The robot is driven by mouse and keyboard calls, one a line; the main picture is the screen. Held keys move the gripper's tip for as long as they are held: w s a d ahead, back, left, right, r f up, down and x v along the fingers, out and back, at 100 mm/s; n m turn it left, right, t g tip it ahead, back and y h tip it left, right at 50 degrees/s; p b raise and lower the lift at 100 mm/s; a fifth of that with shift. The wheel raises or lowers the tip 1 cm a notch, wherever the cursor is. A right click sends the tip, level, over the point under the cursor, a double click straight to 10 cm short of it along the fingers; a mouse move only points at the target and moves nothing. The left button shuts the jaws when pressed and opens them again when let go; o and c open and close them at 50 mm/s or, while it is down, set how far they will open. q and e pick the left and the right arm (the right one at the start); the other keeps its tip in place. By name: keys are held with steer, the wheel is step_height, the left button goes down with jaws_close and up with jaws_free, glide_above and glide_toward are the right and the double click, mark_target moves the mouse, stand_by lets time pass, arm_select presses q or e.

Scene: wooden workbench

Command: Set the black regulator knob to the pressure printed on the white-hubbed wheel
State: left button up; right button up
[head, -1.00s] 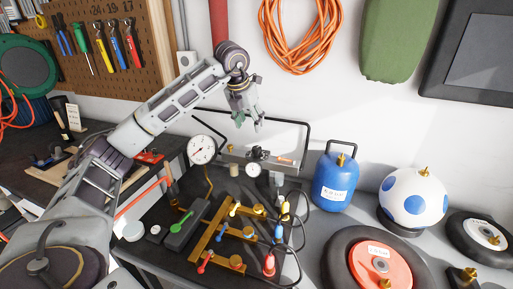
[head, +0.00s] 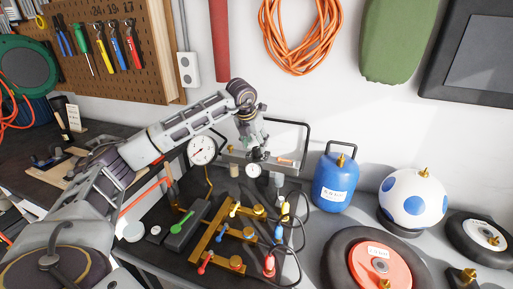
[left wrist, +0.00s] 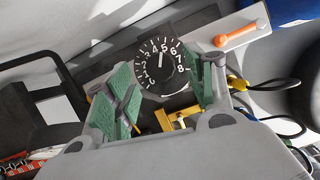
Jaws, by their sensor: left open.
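The black regulator knob (left wrist: 168,75) shows in the left wrist view, with a white-numbered scale from 0 to 8 around it. Its white pointer stands between 4 and 5. My left gripper (left wrist: 163,84) is open, with its green pads on either side of the knob; I cannot tell whether they touch it. In the head view my left gripper (head: 254,144) hangs over the regulator, mostly hiding the knob. The white-hubbed wheel (head: 459,238) lies at the far right; its print is too small to read. My right gripper is out of view.
A brass manifold (head: 209,232) with coloured valves is in front. A blue tank (head: 331,182), white ball (head: 413,190) and red-hubbed wheel (head: 345,262) stand to the right.

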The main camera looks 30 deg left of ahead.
mark_target(257, 148)
arm_select(q)
steer(key=shift+x, duration=1)
steer(key=shift+w+f, duration=0.2)
steer(key=shift+f, duration=0.35)
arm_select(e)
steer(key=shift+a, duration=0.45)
arm_select(q)
steer(key=c, duration=1)
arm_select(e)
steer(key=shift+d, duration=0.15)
